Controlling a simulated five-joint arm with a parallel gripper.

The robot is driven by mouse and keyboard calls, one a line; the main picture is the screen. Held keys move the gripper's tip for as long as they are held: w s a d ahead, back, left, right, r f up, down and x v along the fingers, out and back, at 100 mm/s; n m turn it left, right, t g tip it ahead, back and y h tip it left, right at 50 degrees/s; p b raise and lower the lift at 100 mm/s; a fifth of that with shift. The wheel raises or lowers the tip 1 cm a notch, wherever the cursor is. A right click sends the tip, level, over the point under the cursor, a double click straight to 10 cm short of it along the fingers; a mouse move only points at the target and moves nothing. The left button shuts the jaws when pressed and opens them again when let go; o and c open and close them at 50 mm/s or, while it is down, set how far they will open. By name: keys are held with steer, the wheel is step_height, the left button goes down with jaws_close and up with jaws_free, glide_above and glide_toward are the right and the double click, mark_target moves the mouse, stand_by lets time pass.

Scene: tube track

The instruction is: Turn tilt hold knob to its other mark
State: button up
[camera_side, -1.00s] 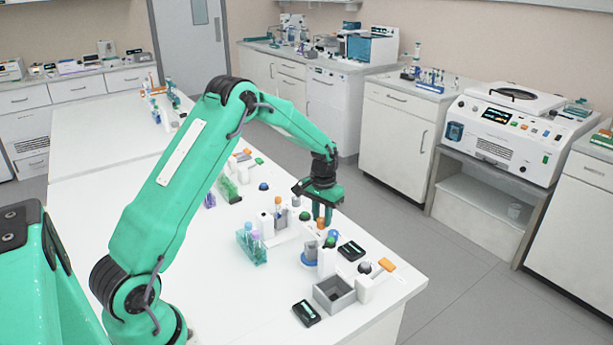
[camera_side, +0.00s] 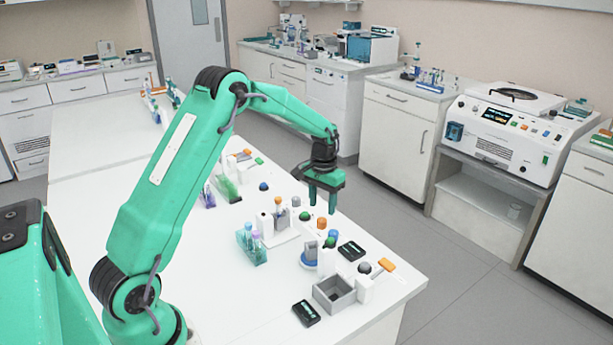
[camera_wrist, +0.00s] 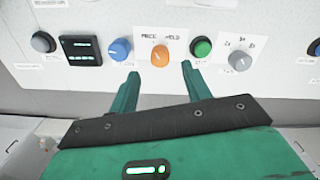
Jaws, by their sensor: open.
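The orange knob (camera_wrist: 160,55) sits on a white panel between two printed words; the right one looks like HOLD and the left one is hard to read. Which mark the knob points to is too small to tell. In the side view, the orange knob (camera_side: 321,224) stands near the table's far edge. My gripper (camera_wrist: 159,68) is open and empty, its two green fingers apart on either side of the knob's position in the picture and not touching it. In the side view, my gripper (camera_side: 322,208) hangs above the far edge, pointing down.
A blue knob (camera_wrist: 120,49) is left of the orange one and a green button (camera_wrist: 201,47) right of it, both close. A grey knob (camera_wrist: 240,60) and a dark display (camera_wrist: 80,49) are farther out. A tube rack (camera_side: 252,250) stands on the table (camera_side: 230,295).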

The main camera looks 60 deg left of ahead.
steer(key=shift+r, duration=1.6)
steer(key=shift+r, duration=0.1)
steer(key=shift+s+d+r, duration=0.1)
steer(key=shift+d+r, duration=0.05)
steer(key=shift+r, duration=0.05)
step_height(320, 180, up, 8)
steer(key=t, duration=0.1)
glide_above(322, 220)
steer(key=s+d, duration=0.4)
steer(key=d, duration=0.1)
steer(key=s+d+r+m+t, duration=0.1)
steer(key=s+d+r+t, duration=0.1)
steer(key=s+d+r, duration=0.35)
steer(key=s+d+m+t, duration=0.1)
steer(key=s+d, duration=0.1)
steer(key=s, duration=0.7)
steer(key=s+d+r+m+t, duration=0.1)
steer(key=s+d, duration=0.2)
steer(key=s, duration=0.6)
steer(key=shift+s+d+r+t, duration=0.15)
steer(key=shift+s+d+t, duration=0.05)
steer(key=shift+s+t, duration=0.15)
